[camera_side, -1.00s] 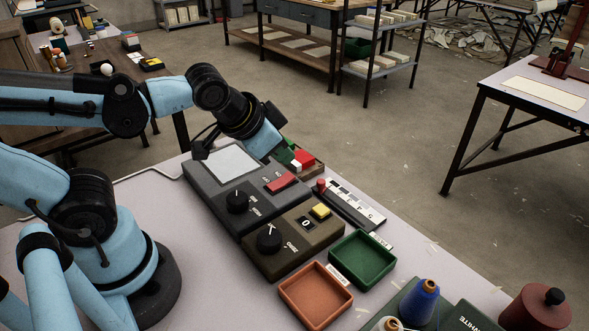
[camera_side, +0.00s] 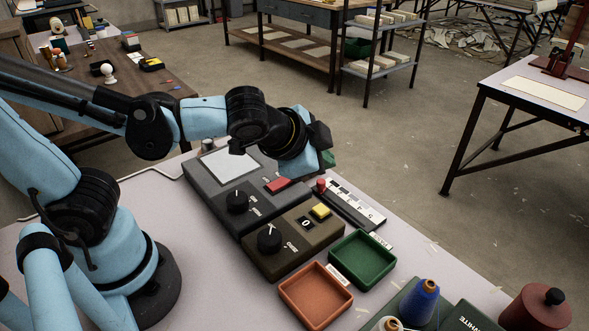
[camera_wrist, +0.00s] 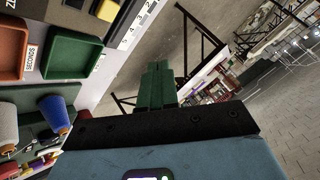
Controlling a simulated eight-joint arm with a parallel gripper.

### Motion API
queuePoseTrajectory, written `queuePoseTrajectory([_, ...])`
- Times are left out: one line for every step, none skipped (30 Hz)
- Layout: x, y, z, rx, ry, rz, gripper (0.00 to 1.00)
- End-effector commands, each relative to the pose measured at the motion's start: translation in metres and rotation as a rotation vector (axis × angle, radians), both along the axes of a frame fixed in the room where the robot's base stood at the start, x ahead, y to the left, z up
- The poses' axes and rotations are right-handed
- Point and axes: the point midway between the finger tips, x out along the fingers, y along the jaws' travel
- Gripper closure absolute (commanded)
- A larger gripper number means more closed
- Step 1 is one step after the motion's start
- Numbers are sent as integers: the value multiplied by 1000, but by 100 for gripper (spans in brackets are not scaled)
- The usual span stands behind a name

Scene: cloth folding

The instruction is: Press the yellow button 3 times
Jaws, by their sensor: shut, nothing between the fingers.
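The yellow button (camera_side: 320,210) sits on top of a dark brown control box (camera_side: 275,258), beside a small display (camera_side: 306,222) that reads 0. The yellow button also shows at the top edge of the wrist view (camera_wrist: 107,10). My gripper (camera_side: 328,160) is raised above and behind the boxes, apart from the button, with its green fingers partly hidden by the wrist. In the wrist view its green fingers (camera_wrist: 158,82) are together with nothing between them.
A grey box with a white panel (camera_side: 229,162), a red button (camera_side: 279,184) and a dial adjoins the brown box. A scale with a red knob (camera_side: 321,185) lies behind. A green tray (camera_side: 388,272), an orange tray (camera_side: 346,311) and a blue spool (camera_side: 420,303) stand nearer.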

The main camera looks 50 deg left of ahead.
Motion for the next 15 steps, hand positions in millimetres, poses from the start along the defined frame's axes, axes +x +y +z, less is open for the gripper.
queuePoseTrajectory([0,0,-3,-1,0,1,100])
queuePoseTrajectory([1,0,-6,-1,0,1,100])
queuePoseTrajectory([1,0,-9,-1,0,1,100])
queuePoseTrajectory([1,0,-12,-1,0,1,100])
queuePoseTrajectory([1,0,-15,-1,0,1,100])
queuePoseTrajectory([1,0,-19,-1,0,1,100])
queuePoseTrajectory([0,0,-22,-1,0,1,100])
queuePoseTrajectory([0,0,-25,-1,0,1,100])
queuePoseTrajectory([0,0,-29,-1,0,1,100])
queuePoseTrajectory([1,0,-32,-1,0,1,100])
queuePoseTrajectory([1,0,-35,-1,0,1,100])
queuePoseTrajectory([1,0,-39,-1,0,1,100])
queuePoseTrajectory([1,0,-41,-1,0,1,100])
queuePoseTrajectory([1,0,-44,-1,0,1,100])
queuePoseTrajectory([1,0,-48,-1,0,1,100])
